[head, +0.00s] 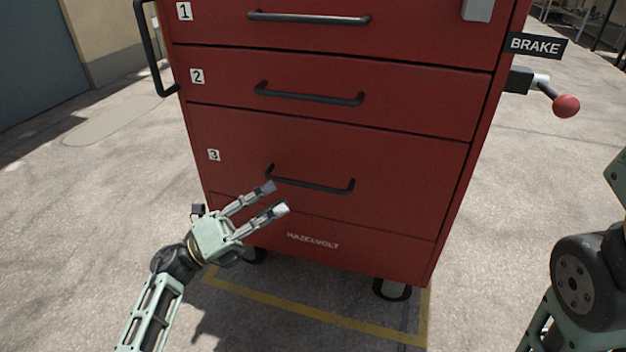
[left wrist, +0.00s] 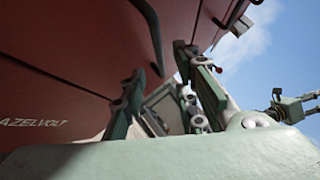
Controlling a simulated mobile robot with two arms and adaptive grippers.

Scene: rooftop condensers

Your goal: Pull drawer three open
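Drawer three (head: 405,177) is the deep red drawer with the 3 label, and it sits flush in the cabinet. Its dark bar handle (head: 315,186) runs across the front; a dark handle (left wrist: 150,32) also shows in the left wrist view. My left gripper (head: 277,198) is open and empty, its fingertips in front of and just below the handle's left end. In the left wrist view its two fingers (left wrist: 160,78) stand apart, with the handle's end between and beyond them. A small green part that looks like my right gripper (left wrist: 292,104) shows at the right, too small to read.
Drawers one (head: 420,42) and two (head: 420,102) above are flush too. A brake lever with a red knob (head: 565,105) sticks out at the right under a BRAKE sign (head: 536,45). A side push handle (head: 150,50) is at the left. Concrete floor around the cabinet is clear.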

